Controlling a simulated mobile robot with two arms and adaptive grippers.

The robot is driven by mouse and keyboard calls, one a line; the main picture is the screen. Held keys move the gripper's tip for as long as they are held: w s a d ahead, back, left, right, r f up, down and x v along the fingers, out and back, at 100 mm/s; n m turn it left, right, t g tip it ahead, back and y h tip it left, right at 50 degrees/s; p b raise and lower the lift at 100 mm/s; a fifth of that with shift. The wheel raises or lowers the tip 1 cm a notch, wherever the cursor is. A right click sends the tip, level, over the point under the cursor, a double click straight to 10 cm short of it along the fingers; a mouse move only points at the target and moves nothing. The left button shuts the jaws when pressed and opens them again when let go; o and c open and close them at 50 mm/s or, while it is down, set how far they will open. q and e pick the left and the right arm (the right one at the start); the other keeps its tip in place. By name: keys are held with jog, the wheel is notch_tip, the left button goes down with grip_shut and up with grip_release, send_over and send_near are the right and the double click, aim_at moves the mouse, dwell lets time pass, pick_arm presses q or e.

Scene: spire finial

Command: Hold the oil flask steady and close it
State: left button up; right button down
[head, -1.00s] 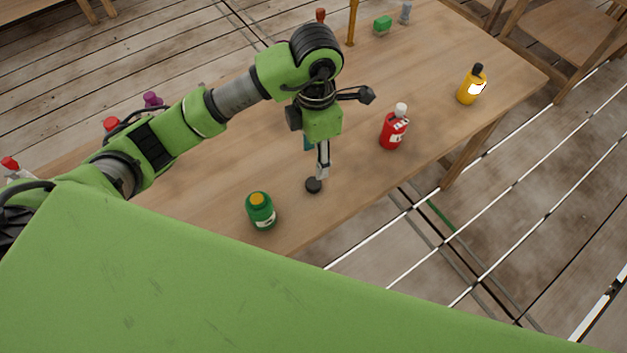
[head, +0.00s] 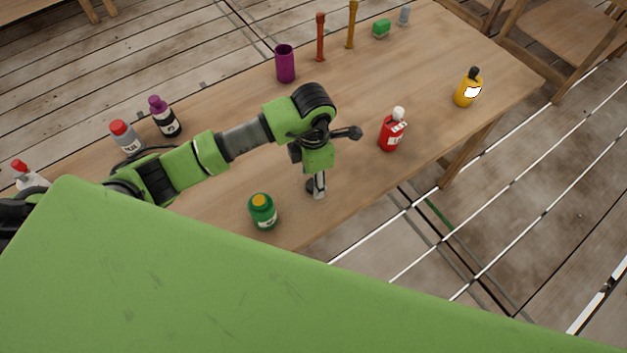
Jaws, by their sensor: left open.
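My left gripper (head: 317,190) points down near the table's front edge, low over the wooden table (head: 420,60). Its jaws are open. A green bottle (head: 263,214) with an orange-yellow top stands upright to the left of the gripper. No label is readable, so I cannot tell which container is the oil flask; it may be hidden behind my left arm. My right gripper is not in view.
A red bottle (head: 389,135) and a yellow bottle (head: 466,92) stand to the right. A purple cup (head: 285,65), a purple-capped bottle (head: 164,118) and a red-capped bottle (head: 126,138) stand behind my arm. The table between the red and yellow bottles is clear.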

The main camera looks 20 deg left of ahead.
pick_arm(q)
jog(key=shift+f, duration=0.95)
jog(key=c, duration=0.8)
jog(key=shift+c, duration=0.2)
jog(key=shift+r, duration=0.15)
